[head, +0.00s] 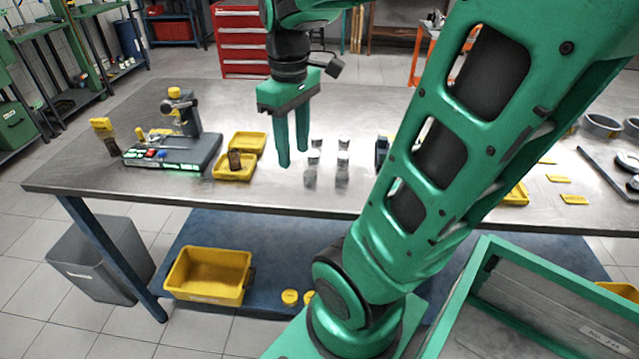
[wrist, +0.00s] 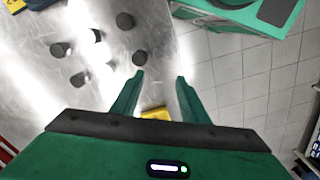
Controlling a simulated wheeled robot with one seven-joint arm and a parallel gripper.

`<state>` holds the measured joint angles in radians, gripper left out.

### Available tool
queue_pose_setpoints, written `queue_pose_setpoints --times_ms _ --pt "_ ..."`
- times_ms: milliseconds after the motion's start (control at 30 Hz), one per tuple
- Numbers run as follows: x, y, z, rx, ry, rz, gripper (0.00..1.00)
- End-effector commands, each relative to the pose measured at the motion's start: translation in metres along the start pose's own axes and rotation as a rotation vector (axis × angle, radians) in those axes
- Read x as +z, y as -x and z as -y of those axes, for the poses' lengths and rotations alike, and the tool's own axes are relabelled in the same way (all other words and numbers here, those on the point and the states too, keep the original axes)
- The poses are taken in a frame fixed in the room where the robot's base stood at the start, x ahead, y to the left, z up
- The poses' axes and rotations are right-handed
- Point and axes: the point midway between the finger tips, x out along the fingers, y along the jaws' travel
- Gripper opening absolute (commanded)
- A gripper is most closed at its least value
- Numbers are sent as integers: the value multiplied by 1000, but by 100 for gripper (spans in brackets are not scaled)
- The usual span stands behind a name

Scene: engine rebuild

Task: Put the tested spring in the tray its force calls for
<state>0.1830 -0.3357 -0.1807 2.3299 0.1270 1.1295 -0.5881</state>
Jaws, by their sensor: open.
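My gripper (head: 293,158) hangs open and empty over the workbench (head: 95,160), fingers pointing down. It is right of two yellow trays and left of several grey cylinders. The near yellow tray (head: 221,174) holds a dark upright cylinder (head: 235,160) that looks like a spring. The far yellow tray (head: 247,136) looks empty. A tester (head: 180,145) with a green-lit base stands left of the trays. I cannot make out a force reading or which spring was tested. In the wrist view nothing is between the open fingers (wrist: 160,77).
Several grey cylinders (head: 342,160) stand just right of my gripper; their round dark ends (wrist: 125,20) show in the wrist view. A yellow-topped dark item (head: 101,124) stands left of the tester. Below the bench are a yellow bin (head: 210,277) and a grey bin (head: 85,262).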

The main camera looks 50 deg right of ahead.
Motion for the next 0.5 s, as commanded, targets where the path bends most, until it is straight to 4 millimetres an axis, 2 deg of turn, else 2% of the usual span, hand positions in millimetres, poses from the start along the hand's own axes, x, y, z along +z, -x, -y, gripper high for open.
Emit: queue_pose_setpoints --times_ms 33,200,333,400,500 --pt "20 -9 2 -2 -126 -1 41" --pt "67 -36 8 -6 -480 2 41" --pt "86 -48 12 -8 -626 3 41" --pt "89 -51 21 -8 -662 5 41" --pt "91 -52 21 -8 -678 4 41"
